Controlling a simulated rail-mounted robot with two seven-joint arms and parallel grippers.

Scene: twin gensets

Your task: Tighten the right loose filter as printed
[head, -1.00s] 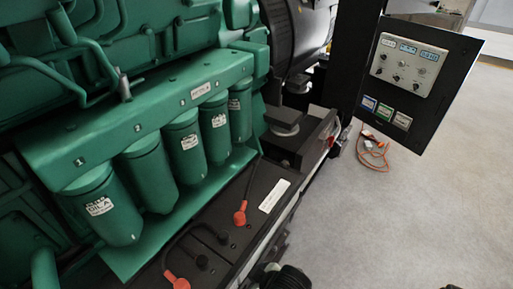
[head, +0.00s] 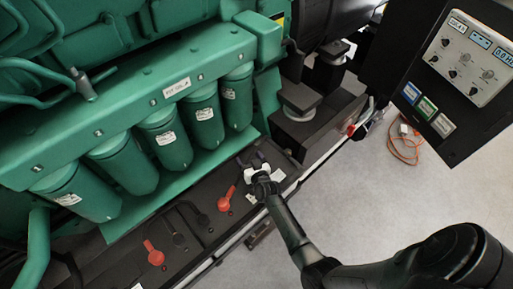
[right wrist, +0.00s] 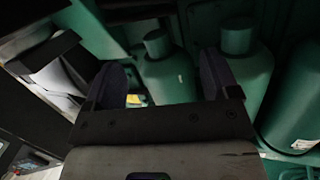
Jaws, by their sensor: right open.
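Several green filters hang in a row under a green header (head: 140,95) on the engine. The front-left one (head: 85,192) and the far-right one (head: 238,98) end the row, with others such as this labelled filter (head: 204,118) between. White labels on them are too small to read, and I cannot tell which is loose. My right gripper (head: 251,161) is open and empty above the black battery ledge, below and right of the far-right filter, apart from it. In the right wrist view its dark fingers (right wrist: 160,80) stand apart, with green canister shapes (right wrist: 168,75) beyond. My left gripper is out of view.
The black ledge (head: 215,222) carries red-capped cables (head: 227,200). A black control panel (head: 470,70) with switches stands at the upper right. An orange cable (head: 403,148) lies on the grey floor, which is otherwise open at right.

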